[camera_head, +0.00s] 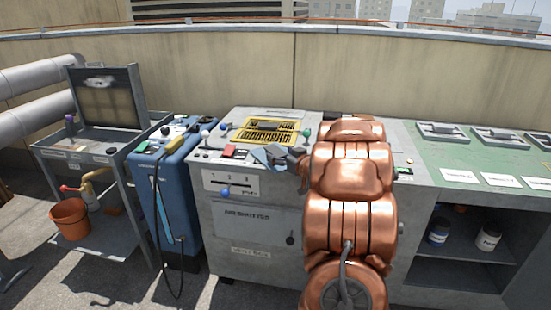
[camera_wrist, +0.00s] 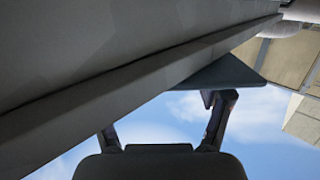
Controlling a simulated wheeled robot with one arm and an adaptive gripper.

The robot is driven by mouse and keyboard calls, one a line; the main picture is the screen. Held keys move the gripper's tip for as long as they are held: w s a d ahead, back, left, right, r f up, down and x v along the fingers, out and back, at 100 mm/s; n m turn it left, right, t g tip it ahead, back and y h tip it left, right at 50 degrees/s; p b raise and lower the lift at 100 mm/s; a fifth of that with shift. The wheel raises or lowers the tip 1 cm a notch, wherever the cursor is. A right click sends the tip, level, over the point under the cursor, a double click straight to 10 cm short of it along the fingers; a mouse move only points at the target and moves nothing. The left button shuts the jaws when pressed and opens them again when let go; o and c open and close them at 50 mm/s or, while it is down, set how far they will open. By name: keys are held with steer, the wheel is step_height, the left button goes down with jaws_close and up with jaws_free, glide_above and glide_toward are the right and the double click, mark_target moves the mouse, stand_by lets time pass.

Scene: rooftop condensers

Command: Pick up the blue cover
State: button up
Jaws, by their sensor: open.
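A blue-grey flat piece that looks like the blue cover (camera_head: 263,157) sits tilted on the grey cabinet's top, just in front of the yellow-framed grille. My gripper (camera_head: 290,157) is small and dark there, right beside the piece and partly hidden by my copper arm. In the wrist view, my gripper (camera_wrist: 164,112) has its two fingers apart, with sky between them. A dark blue-grey plate (camera_wrist: 222,73) reaches close to the right fingertip; I cannot tell whether they touch. Nothing is seen held between the fingers.
The grey cabinet (camera_head: 254,222) carries knobs and a yellow grille (camera_head: 267,131). A blue machine (camera_head: 178,180) with a black hose stands left of it. A cart (camera_head: 78,156) and an orange bucket (camera_head: 70,217) are farther left. A green-topped bench (camera_head: 450,150) is at right.

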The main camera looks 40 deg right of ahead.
mark_target(278, 152)
steer(key=shift+x, duration=1.1)
steer(key=shift+f, duration=0.1)
jaws_close()
steer(key=shift+r, duration=0.6)
step_height(278, 152, up, 3)
steer(key=shift+r+p, duration=0.1)
steer(key=shift+p, duration=0.7)
steer(key=s+a+p, duration=0.1)
steer(key=s+a, duration=0.8)
steer(key=s, duration=0.3)
steer(key=shift+s+a+r, duration=0.35)
steer(key=shift+a+r, duration=0.05)
